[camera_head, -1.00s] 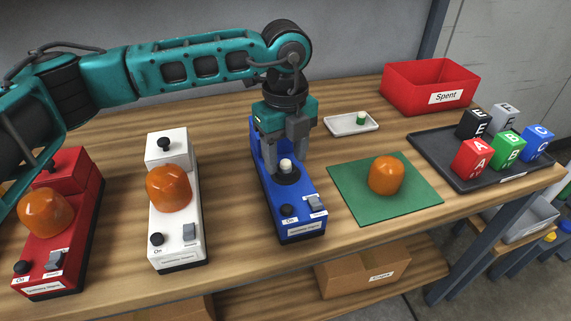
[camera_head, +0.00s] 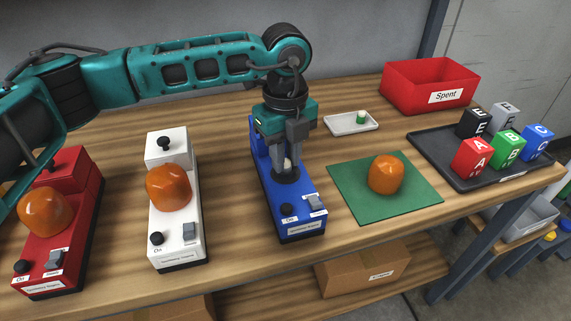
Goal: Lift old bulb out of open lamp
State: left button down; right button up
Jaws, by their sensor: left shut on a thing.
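The open lamp is the blue unit (camera_head: 303,225) in the middle of the bench, with its black socket bare of a cover. The old bulb (camera_head: 288,164) is a small pale bulb in that socket, partly hidden by the fingers. My left gripper (camera_head: 287,163) points down over the socket and is shut on the bulb, which still sits at the socket. An orange cover (camera_head: 386,175) lies on a green mat (camera_head: 344,192) to the right. My right gripper is not in view.
A white tray (camera_head: 337,125) holds a small green-based bulb (camera_head: 361,118). A red "Spent" bin (camera_head: 408,93) stands at the back right. A dark tray (camera_head: 430,153) holds lettered blocks. White (camera_head: 180,240) and red (camera_head: 84,205) lamps with orange covers stand left.

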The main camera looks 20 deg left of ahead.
aim_at(286, 160)
pick_arm(q)
notch_tip(286, 160, up, 20)
dwell(0.6)
